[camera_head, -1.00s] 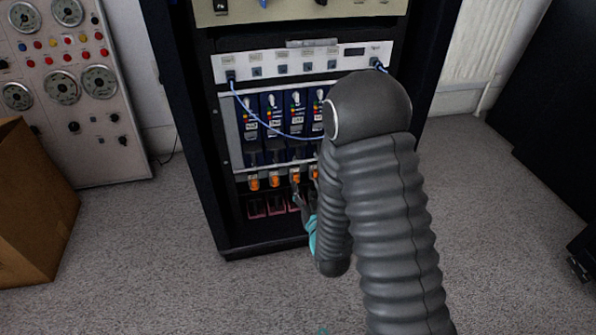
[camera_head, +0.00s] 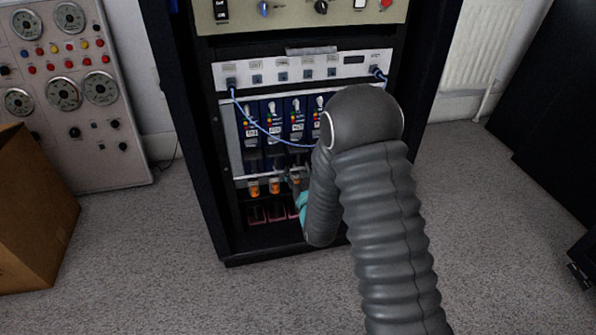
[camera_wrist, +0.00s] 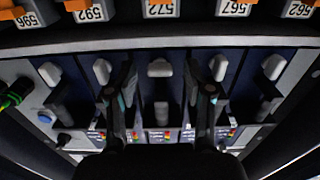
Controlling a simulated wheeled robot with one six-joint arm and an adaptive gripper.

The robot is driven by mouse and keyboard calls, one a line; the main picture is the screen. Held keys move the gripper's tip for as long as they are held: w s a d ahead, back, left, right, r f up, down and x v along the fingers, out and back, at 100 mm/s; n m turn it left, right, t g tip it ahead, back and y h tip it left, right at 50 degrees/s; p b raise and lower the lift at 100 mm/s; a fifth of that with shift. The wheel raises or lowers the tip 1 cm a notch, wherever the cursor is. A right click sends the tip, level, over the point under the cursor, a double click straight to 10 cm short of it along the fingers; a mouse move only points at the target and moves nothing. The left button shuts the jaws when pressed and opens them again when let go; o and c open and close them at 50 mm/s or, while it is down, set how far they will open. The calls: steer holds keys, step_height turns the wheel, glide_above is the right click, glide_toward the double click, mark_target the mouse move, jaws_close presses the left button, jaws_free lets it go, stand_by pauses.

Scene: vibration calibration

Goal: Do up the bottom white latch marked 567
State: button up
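The white latch in line with the 567 label (camera_wrist: 235,7) shows in the wrist view as a white knob (camera_wrist: 218,68) on a dark blue module. The label reads upside down there. My gripper (camera_wrist: 160,78) is open, with its two dark fingers apart and nothing visible between the tips except the white knob of the 572 column (camera_wrist: 160,68) behind. The right finger is just left of the 567 latch; I cannot tell whether they touch. In the head view my gripper (camera_head: 298,188) is at the rack's lower row, partly hidden by my arm, and the 567 latch cannot be made out.
More white knobs (camera_wrist: 102,70) stand close on both sides. Orange latches (camera_head: 253,188) line the row below the modules. A blue cable (camera_head: 258,128) droops across the rack front (camera_head: 222,160). A cardboard box (camera_head: 35,215) and a gauge panel (camera_head: 120,160) stand left. Open carpet lies right.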

jaws_close()
steer(key=shift+m, duration=0.3)
steer(key=m, duration=0.3)
steer(key=shift+m, duration=1.8)
steer(key=shift+o, duration=0.5)
jaws_free()
